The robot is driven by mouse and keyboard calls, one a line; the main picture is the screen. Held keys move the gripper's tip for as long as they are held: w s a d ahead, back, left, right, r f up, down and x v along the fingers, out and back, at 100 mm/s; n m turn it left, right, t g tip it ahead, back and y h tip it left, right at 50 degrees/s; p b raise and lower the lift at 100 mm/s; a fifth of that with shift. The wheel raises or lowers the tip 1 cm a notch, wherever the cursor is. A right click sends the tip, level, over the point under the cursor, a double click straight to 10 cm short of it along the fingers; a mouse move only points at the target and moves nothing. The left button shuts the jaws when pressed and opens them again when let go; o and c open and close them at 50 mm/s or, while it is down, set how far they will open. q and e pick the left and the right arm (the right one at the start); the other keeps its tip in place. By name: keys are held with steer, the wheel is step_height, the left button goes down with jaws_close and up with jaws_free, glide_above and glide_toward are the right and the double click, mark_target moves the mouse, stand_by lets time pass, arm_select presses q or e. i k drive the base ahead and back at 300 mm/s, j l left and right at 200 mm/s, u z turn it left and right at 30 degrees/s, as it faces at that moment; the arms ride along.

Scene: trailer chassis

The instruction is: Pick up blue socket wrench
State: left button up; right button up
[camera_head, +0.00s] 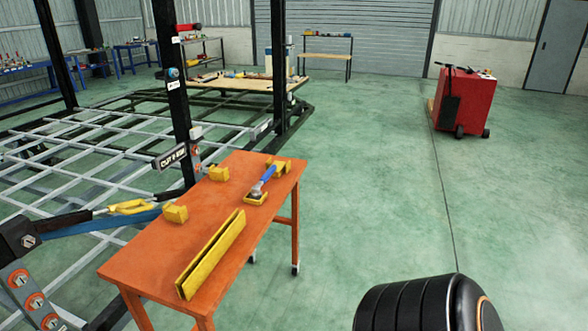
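The blue socket wrench (266,176) lies on the orange table (160,255), near its far right end. Its blue handle points away and to the right, and its grey head is at the near end. It appears to rest on two yellow holders, one at the far end (285,166) and one under the head (255,199).
A long yellow rail (212,253) lies on the table, with yellow blocks (175,214) (219,174) at its left edge. A white-and-dark chassis frame (90,170) stands left. A red cart (466,98) stands far right. Green floor is clear right of the table.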

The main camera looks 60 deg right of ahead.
mark_target(255, 193)
steer(key=z, duration=1.75)
steer(key=u, duration=2.5)
steer(key=z, duration=2.25)
